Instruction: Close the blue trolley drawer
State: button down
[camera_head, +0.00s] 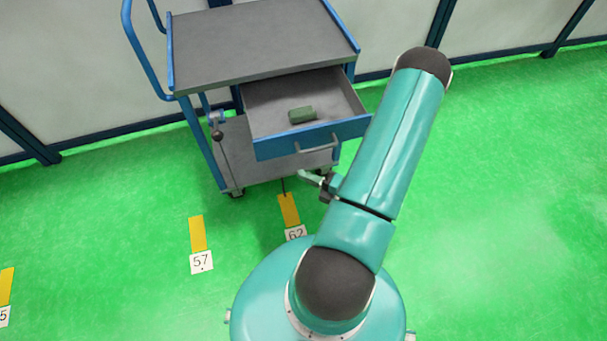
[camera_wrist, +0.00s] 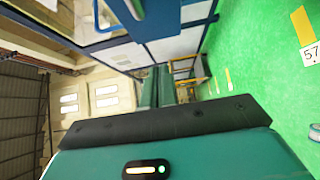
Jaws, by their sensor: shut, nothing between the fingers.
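The blue trolley (camera_head: 255,40) stands against the wall in the head view, with a grey top and blue frame. Its drawer (camera_head: 270,147) is pulled out toward me, showing its grey inside. The drawer front is blue with a grey bar handle (camera_head: 318,149). A small dark green block (camera_head: 301,115) lies in the drawer. My gripper (camera_head: 308,176) is just below and in front of the drawer front, partly hidden by my arm. It is shut and empty. In the wrist view, blue trolley parts (camera_wrist: 165,18) show at the top; which parts is unclear.
A lever with a dark knob (camera_head: 217,134) is at the trolley's left side. A lower shelf (camera_head: 240,160) lies under the drawer. Yellow floor strips (camera_head: 198,233) with number tags lie in front. Pale wall panels (camera_head: 70,70) stand behind. Green floor (camera_head: 500,200) is clear to the right.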

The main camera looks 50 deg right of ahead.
send_near(270, 151)
jog(key=w+a, duration=0.2)
jog(key=a, duration=0.2)
jog(key=w+d, duration=0.2)
jog(key=w, duration=0.1)
jog(key=shift+r, duration=0.1)
jog(key=shift+w+d, duration=0.15)
jog(key=shift+w, duration=0.2)
jog(key=shift+w, duration=0.1)
